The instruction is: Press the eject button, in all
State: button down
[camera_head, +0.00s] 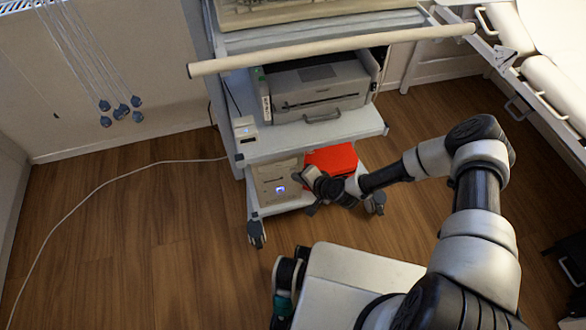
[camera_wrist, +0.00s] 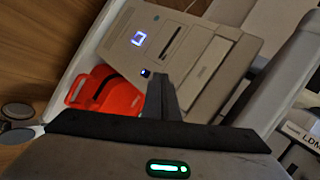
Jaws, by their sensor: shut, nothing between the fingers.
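A beige computer-like box (camera_head: 272,180) stands on the low shelf of the cart, and it fills the upper middle of the wrist view (camera_wrist: 195,50). Its front has a glowing blue-white square (camera_wrist: 138,39), a small blue-lit spot (camera_wrist: 145,73) and a long dark slot (camera_wrist: 173,38). I cannot tell which of these is the eject button. My gripper (camera_head: 303,178) is just right of the box's front in the head view. In the wrist view its fingers (camera_wrist: 160,82) are shut and empty, pointing at the box's front near the blue spot. Contact cannot be told.
A red case (camera_head: 332,158) lies right of the box on the low shelf. A printer (camera_head: 315,88) stands on the shelf above, with a small white device (camera_head: 244,129) at its left. A white cable (camera_head: 95,190) runs across the wooden floor, which is clear at left.

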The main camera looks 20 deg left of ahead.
jog(key=shift+w+a, duration=0.2)
jog(key=shift+w, duration=0.15)
jog(key=shift+w+a+b, duration=0.15)
jog(key=shift+w+b, duration=0.15)
jog(key=shift+b, duration=0.2)
dwell(0.3)
jog(key=shift+s, duration=0.15)
jog(key=shift+s+d, duration=0.4)
jog(key=shift+s, duration=0.1)
dwell(0.4)
jog(key=shift+s+d+p, duration=0.2)
jog(key=shift+s+d, duration=0.25)
jog(key=shift+s, duration=0.25)
jog(key=shift+s+d+p, duration=0.15)
jog(key=shift+s+d, duration=0.25)
jog(key=shift+s, duration=0.35)
jog(key=shift+s+d+p, duration=0.2)
jog(key=shift+s+d, duration=0.25)
jog(key=shift+s, duration=0.25)
